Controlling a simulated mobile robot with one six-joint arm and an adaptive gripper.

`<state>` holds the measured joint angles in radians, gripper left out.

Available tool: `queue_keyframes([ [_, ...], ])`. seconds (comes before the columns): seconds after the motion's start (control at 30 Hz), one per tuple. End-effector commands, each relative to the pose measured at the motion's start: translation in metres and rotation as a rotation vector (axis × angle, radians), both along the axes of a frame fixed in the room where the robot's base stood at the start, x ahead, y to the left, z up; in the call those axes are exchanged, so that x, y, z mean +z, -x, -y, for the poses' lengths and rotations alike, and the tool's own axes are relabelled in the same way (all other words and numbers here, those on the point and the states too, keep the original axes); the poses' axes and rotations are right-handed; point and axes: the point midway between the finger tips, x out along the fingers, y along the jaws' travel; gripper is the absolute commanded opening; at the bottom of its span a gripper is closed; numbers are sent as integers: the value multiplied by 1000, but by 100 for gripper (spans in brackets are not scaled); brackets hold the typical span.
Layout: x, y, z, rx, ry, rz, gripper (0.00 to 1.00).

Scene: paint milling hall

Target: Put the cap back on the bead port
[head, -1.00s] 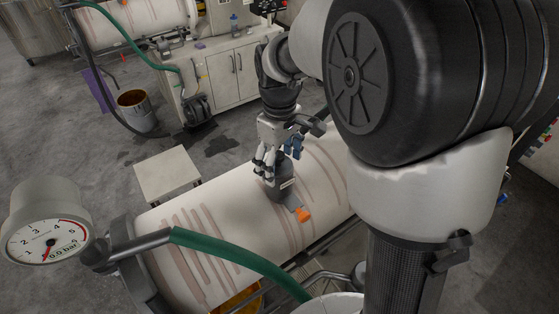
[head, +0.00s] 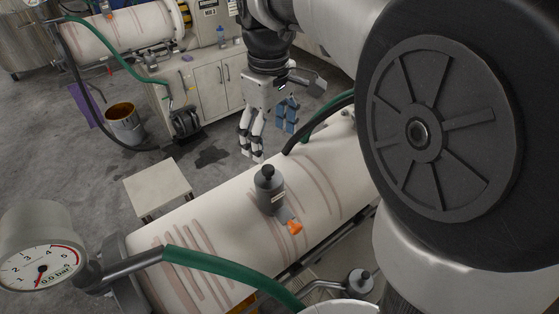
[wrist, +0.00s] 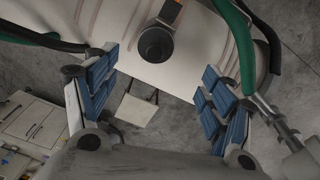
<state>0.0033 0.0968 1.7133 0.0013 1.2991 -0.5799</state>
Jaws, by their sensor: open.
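The bead port (head: 272,199) is a short grey neck with a pale label on top of the white, streaked mill cylinder (head: 325,165). A dark cap with a round black knob (head: 267,172) sits on the port and looks upright; whether it is fully seated I cannot tell. In the wrist view the cap (wrist: 155,43) is a dark disc at the upper middle, beyond the fingertips. My gripper (head: 271,140) is open and empty, above and behind the port, apart from the cap. Its blue finger pads are spread wide in the wrist view (wrist: 160,68).
An orange piece (head: 294,227) sits beside the port's base. A green hose (head: 215,262) and a pressure gauge (head: 42,250) are in front at left. Dark hoses (head: 318,120) rise behind the cylinder. A pale stool (head: 157,185) stands on open floor at left.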

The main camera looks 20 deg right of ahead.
Motion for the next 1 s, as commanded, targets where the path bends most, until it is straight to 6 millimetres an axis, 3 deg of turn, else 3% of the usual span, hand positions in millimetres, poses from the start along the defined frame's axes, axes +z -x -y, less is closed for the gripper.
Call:
queue_keyframes([
  [0.1, 12, 42, 0, -103, -6, 74, 76],
  [0.23, 10, 96, 0, -251, -27, 172, 76],
  [0.4, -10, 155, 0, -425, -71, 282, 76],
  [0.5, -24, 177, 0, -499, -97, 327, 76],
  [0.7, -39, 195, 0, -566, -122, 367, 76],
  [1.0, -40, 195, 0, -570, -123, 366, 76],
])
